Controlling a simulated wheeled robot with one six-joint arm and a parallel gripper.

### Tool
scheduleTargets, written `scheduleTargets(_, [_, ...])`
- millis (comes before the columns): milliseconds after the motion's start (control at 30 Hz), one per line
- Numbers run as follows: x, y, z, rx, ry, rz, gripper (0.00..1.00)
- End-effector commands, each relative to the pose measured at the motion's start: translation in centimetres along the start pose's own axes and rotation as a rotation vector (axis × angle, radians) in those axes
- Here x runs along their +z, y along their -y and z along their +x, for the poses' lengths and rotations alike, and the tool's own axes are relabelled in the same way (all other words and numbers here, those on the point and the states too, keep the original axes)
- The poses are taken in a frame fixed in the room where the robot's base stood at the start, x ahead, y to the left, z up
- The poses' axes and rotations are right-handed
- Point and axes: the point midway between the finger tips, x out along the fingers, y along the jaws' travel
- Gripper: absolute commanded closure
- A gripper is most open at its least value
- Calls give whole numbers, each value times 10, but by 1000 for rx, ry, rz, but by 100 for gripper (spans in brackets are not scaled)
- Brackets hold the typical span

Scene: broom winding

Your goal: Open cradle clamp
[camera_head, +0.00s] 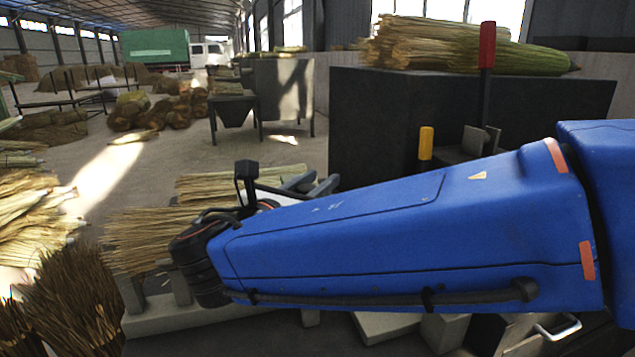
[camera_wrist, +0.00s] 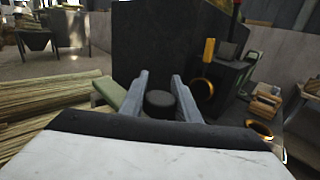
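My gripper (camera_wrist: 160,94) shows two grey fingers spread apart in the wrist view. A dark round knob (camera_wrist: 160,103) lies between them in the picture; I cannot tell whether they touch it. In the head view the grey fingertips (camera_head: 311,183) show just above my blue arm, which hides the rest. A straw bundle (camera_head: 140,243) lies across a grey cradle (camera_head: 190,321) at lower left. The straw also shows at left in the wrist view (camera_wrist: 45,108). A cradle clamp is not clearly identifiable; my arm covers much of the cradle.
A red-topped lever (camera_head: 487,46) and a yellow handle (camera_head: 426,143) stand beyond my arm, near a large dark block (camera_head: 385,115) carrying another bundle (camera_head: 460,45). In the wrist view a brass ring (camera_wrist: 203,89) is right of the fingers. Open floor (camera_head: 165,180) lies at left.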

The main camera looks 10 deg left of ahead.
Motion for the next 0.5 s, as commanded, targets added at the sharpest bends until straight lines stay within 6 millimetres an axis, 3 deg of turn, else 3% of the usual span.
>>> scheduleTargets(267, [3, -1, 1, 1, -15, -15, 100])
scheduleTargets(500, [18, -6, 5, 0, -94, -89, 100])
